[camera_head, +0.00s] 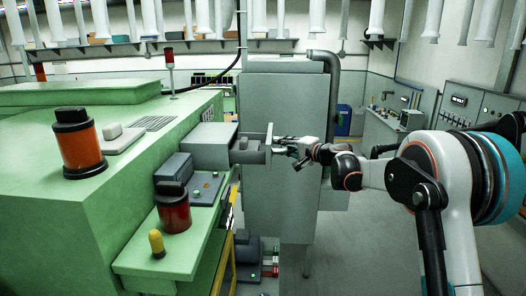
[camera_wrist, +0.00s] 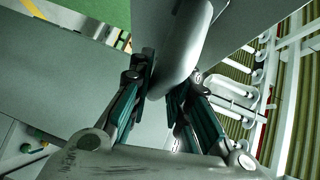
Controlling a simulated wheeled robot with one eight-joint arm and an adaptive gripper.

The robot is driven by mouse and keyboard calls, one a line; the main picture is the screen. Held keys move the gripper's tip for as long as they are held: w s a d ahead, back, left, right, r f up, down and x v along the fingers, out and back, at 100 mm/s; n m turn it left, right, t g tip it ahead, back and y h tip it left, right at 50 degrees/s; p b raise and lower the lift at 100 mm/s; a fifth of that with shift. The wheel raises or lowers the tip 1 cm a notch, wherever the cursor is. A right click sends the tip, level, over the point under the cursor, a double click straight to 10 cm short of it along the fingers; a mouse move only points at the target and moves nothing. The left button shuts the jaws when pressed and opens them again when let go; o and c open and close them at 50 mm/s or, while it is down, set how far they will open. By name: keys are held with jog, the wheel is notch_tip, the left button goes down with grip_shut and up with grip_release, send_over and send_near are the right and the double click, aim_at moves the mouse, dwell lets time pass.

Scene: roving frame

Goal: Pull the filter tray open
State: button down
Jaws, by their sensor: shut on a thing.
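The filter tray (camera_head: 249,156) is a grey drawer sticking out of the right side of a grey housing (camera_head: 205,136) on the green machine. Its upright front plate (camera_head: 269,140) faces my arm. My gripper (camera_head: 284,148) is at this front plate, reaching in from the right. In the wrist view, a rounded light-grey handle (camera_wrist: 182,62) runs between the two dark-green finger pads of my gripper (camera_wrist: 161,100), which is shut on it. The inside of the tray is hidden.
A large grey cabinet (camera_head: 283,90) stands behind the tray. The green machine (camera_head: 105,200) fills the left, with an orange lamp (camera_head: 79,145) and a red one (camera_head: 173,208). Open floor (camera_head: 350,250) lies below my arm. Control panels (camera_head: 460,105) line the right wall.

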jog(key=shift+s+d, duration=0.1)
jog(key=shift+d, duration=0.95)
jog(key=c, duration=1.5)
grip_release()
jog(key=v, duration=1.2)
